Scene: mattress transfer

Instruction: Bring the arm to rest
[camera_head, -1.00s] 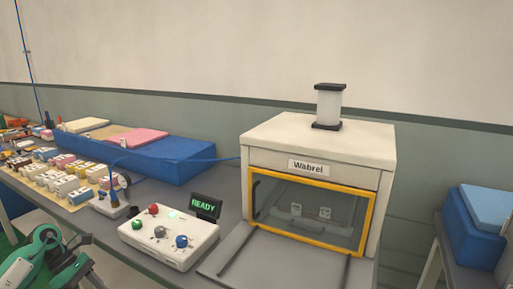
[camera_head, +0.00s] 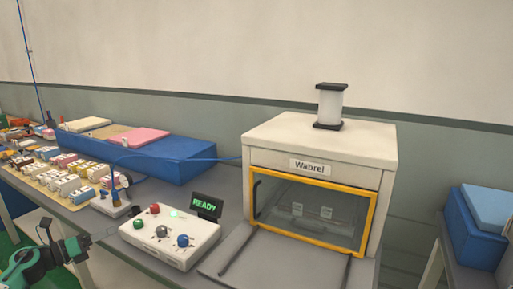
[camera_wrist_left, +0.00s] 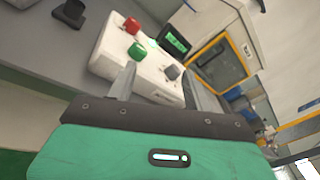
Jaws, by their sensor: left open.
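My left gripper (camera_head: 84,242) is green and dark grey, at the lower left of the head view, in front of the table's near edge. In the left wrist view its two grey fingers (camera_wrist_left: 158,84) stand apart with nothing held between them. Beyond them is the white control box (camera_head: 168,238) with red, green, grey and blue knobs; it also shows in the wrist view (camera_wrist_left: 145,72). I cannot tell the exact gap between the fingers and the box. My right gripper is not in view.
A small READY display (camera_head: 206,205) stands behind the control box. A white Wabrel machine (camera_head: 320,145) with a yellow-framed window is to the right. Several small blocks (camera_head: 70,180) and a blue mattress-like base (camera_head: 165,160) lie at left. A blue box (camera_head: 470,235) stands far right.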

